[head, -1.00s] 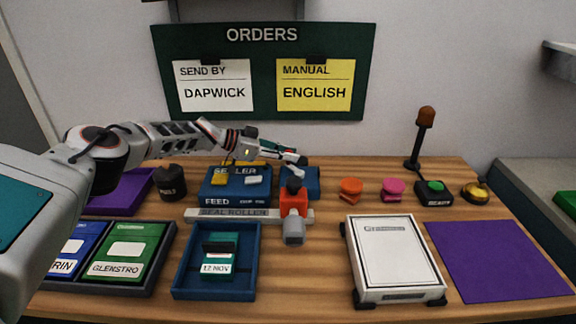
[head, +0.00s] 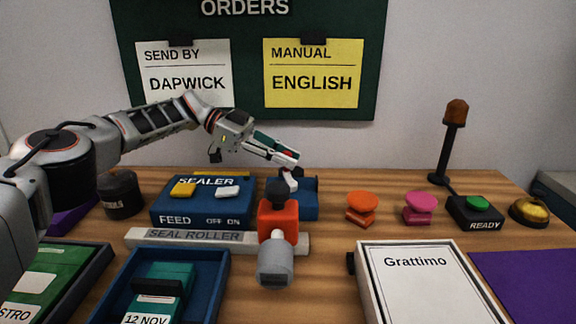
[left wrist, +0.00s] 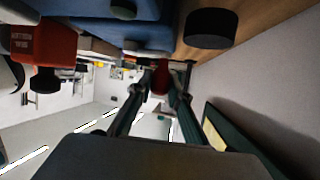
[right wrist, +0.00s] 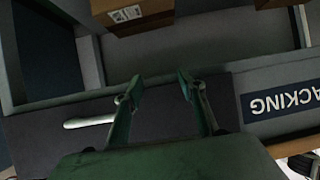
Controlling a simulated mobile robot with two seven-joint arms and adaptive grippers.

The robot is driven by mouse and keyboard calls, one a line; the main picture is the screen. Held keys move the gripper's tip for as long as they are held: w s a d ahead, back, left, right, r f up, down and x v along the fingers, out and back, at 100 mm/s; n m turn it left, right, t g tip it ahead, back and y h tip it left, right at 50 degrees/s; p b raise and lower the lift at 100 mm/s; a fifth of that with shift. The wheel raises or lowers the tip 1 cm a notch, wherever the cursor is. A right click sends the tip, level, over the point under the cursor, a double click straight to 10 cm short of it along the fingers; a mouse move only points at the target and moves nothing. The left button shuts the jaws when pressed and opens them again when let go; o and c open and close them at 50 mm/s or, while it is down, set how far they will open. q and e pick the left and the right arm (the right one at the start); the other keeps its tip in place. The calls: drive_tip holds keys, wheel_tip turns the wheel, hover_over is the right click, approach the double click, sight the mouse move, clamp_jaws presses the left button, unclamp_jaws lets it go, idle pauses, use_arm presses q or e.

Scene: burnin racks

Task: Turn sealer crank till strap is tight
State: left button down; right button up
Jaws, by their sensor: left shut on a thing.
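The blue sealer (head: 203,205) stands at the back of the bench, with a yellow and a white switch on top and FEED and OFF/ON marks on its front. My left gripper (head: 292,160) is over the small blue housing (head: 304,205) at its right. In the left wrist view the left gripper (left wrist: 158,82) is shut on a red knob (left wrist: 161,77), which looks like the crank handle. A pale crank arm (head: 290,181) shows below the fingertips. I cannot make out a strap. My right gripper (right wrist: 160,82) is open and empty, away from the bench.
Orange (head: 361,203) and pink (head: 420,203) stamps and a READY button (head: 476,210) stand right. Cardboard boxes (right wrist: 135,12) show near my right gripper.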

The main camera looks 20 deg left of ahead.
use_arm(q)
drive_tip(key=shift+d+f, duration=0.1)
idle(0.3)
drive_tip(key=c, duration=1.9)
unclamp_jaws()
wheel_tip(320, 180, up, 10)
drive_tip(key=shift+r, duration=0.1)
drive_tip(key=shift+o, duration=0.3)
